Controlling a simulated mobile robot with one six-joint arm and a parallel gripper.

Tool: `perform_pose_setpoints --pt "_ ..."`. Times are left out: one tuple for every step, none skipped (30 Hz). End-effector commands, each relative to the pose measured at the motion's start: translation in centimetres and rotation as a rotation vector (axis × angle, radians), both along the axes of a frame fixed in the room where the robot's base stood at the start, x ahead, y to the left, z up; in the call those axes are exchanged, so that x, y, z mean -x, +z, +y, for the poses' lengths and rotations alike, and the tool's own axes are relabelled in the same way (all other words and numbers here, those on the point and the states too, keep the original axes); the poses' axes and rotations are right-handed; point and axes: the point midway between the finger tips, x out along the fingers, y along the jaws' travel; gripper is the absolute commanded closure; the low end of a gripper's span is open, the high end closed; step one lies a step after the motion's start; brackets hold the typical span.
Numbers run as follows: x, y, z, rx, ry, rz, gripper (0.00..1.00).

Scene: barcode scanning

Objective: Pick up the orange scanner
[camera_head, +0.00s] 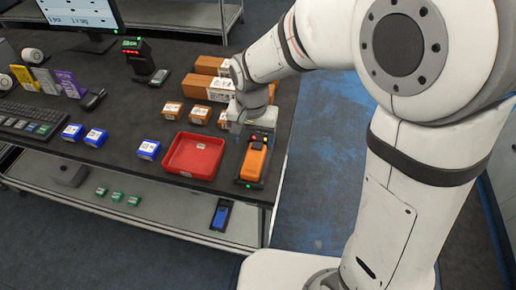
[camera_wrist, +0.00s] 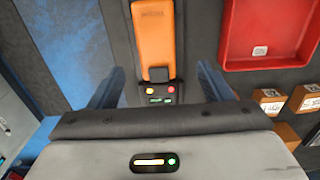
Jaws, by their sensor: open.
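The orange scanner (camera_head: 253,161) lies in its dark cradle (camera_head: 240,182) near the front right corner of the table. In the wrist view the scanner (camera_wrist: 153,35) runs up from the centre to the top edge. A red and a yellow button sit at the cradle's near end there. My gripper (camera_wrist: 160,82) is open and empty, its two fingers spread on either side of the scanner's line, beside the cradle's near end. In the head view my gripper (camera_head: 240,124) is just behind the scanner, and its fingers are mostly hidden.
A red tray (camera_head: 193,175) stands just left of the scanner. Small orange boxes (camera_head: 172,109) and larger brown boxes (camera_head: 211,66) sit behind it. Blue boxes (camera_head: 148,149), a keyboard (camera_head: 30,121) and a monitor (camera_head: 85,15) are further left. The table's right edge is close to the scanner.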

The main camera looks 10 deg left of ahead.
Motion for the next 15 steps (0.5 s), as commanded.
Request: perform_pose_setpoints --pt "0.1 -0.6 0.0 0.002 0.000 0.003 0.27" --pt "0.1 -1.0 0.0 0.003 0.000 0.003 0.27" --pt "0.1 -1.4 -0.1 0.002 0.000 0.003 0.27" --pt "0.1 -1.7 -0.1 0.002 0.000 0.002 0.27" --pt "0.2 -2.0 -0.1 0.002 0.000 0.003 0.27" --pt "0.3 -2.4 -0.1 0.002 0.000 0.003 0.27" --pt "0.4 -2.8 -0.2 0.003 0.000 0.003 0.27" --pt "0.5 -3.2 -0.2 0.003 0.000 0.004 0.27" --pt "0.6 -3.8 -0.3 0.003 0.001 0.004 0.27" --pt "0.7 -4.3 -0.3 0.003 0.001 0.004 0.27" --pt "0.8 -4.8 -0.4 0.004 0.001 0.005 0.27" --pt "0.8 -5.4 -0.4 0.003 0.001 0.003 0.27" --pt "0.8 -5.8 -0.4 0.003 0.001 0.003 0.27" --pt "0.7 -6.2 -0.4 0.002 0.001 0.003 0.27" --pt "0.7 -6.5 -0.4 0.002 0.001 0.002 0.27"
